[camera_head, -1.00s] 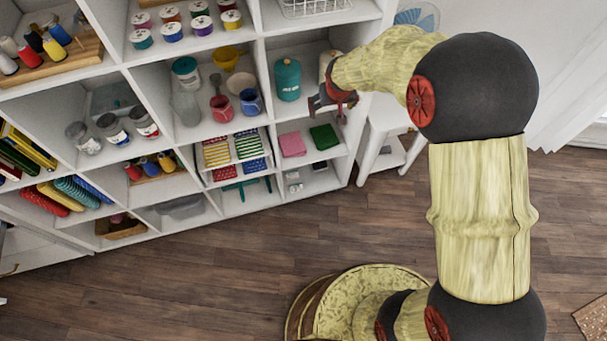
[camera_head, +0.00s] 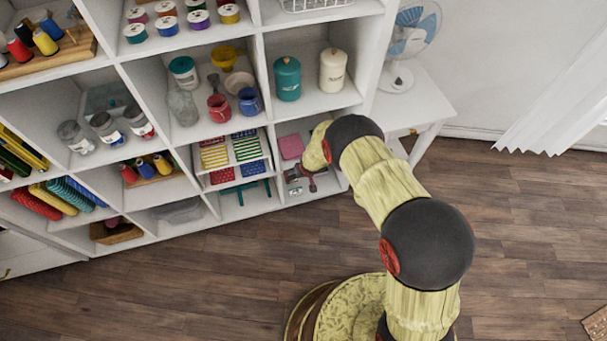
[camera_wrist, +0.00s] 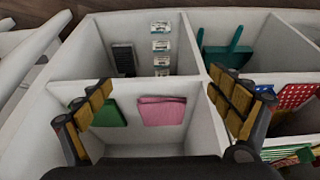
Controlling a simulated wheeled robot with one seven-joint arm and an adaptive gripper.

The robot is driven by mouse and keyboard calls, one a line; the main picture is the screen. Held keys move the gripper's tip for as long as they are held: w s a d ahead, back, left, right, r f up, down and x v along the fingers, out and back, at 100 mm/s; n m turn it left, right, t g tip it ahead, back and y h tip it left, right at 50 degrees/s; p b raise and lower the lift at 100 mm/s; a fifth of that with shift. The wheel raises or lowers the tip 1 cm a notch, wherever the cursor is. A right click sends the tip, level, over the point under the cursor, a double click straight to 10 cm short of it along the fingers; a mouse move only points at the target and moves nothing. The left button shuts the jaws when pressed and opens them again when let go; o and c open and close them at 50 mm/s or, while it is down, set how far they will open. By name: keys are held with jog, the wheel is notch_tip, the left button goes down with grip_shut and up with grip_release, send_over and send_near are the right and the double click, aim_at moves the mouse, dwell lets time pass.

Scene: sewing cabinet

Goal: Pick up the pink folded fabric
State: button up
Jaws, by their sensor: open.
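The pink folded fabric (camera_head: 291,147) lies in a small cubby near the bottom right of the white shelf unit. In the wrist view the pink folded fabric (camera_wrist: 161,112) sits between my spread fingers, deeper in the cubby. My gripper (camera_wrist: 160,92) is open and empty, facing the cubby. In the head view my gripper (camera_head: 307,178) is in front of the lower right cubbies, partly hidden by my arm. No contact with the fabric shows.
Green folded fabric (camera_wrist: 107,113) lies beside the pink one, behind my left finger. A divider (camera_wrist: 140,79) separates this cubby from one with small white boxes (camera_wrist: 161,45). Two canisters (camera_head: 287,79) stand above. A fan (camera_head: 409,40) stands on a side table.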

jog(key=shift+w, duration=0.1)
send_near(295, 154)
jog(key=shift+s+f, duration=1.65)
jog(key=shift+f, duration=0.15)
jog(key=shift+w+d+p, duration=0.1)
jog(key=shift+w+p, duration=0.65)
jog(key=shift+w, duration=0.3)
jog(key=shift+w+a+p, duration=0.2)
jog(key=shift+w+p, duration=0.4)
jog(key=shift+w+a+p, duration=0.15)
jog(key=shift+w+p, duration=0.45)
jog(key=shift+b+x, duration=1)
jog(key=shift+x, duration=1.55)
jog(key=shift+r, duration=0.1)
jog(key=shift+c, duration=0.6)
jog(key=c, duration=0.7)
